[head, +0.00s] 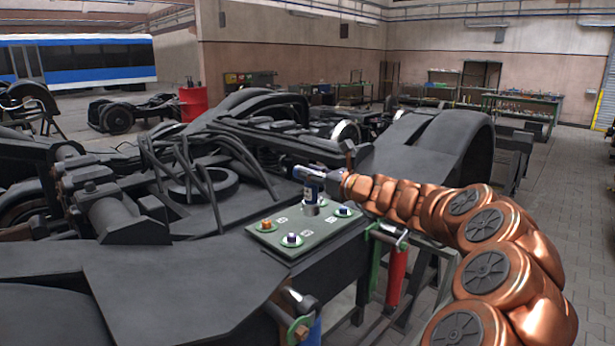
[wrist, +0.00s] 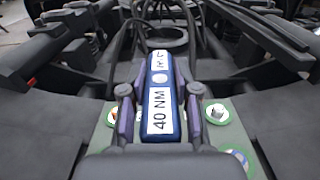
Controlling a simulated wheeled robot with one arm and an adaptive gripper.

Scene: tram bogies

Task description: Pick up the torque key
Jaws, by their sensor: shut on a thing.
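The torque key is blue with a white label reading "40 NM" in the wrist view (wrist: 160,100). It also shows at the end of my copper arm in the head view (head: 311,188). My gripper (wrist: 160,112) is shut on it, one finger on each side of its blue body. In the head view my gripper (head: 325,181) is above a grey-green plate (head: 285,243) on the bogie frame. The key's lower metal end points down over the plate; I cannot tell whether it touches.
The plate carries an orange-topped bolt (head: 266,225) and blue-topped bolts (head: 291,240) (head: 343,211) on green rings. A red-handled tool (head: 396,275) hangs on the frame's side, and a blue one (head: 311,332) nearer. Dark bogie parts (head: 205,195) rise behind the plate.

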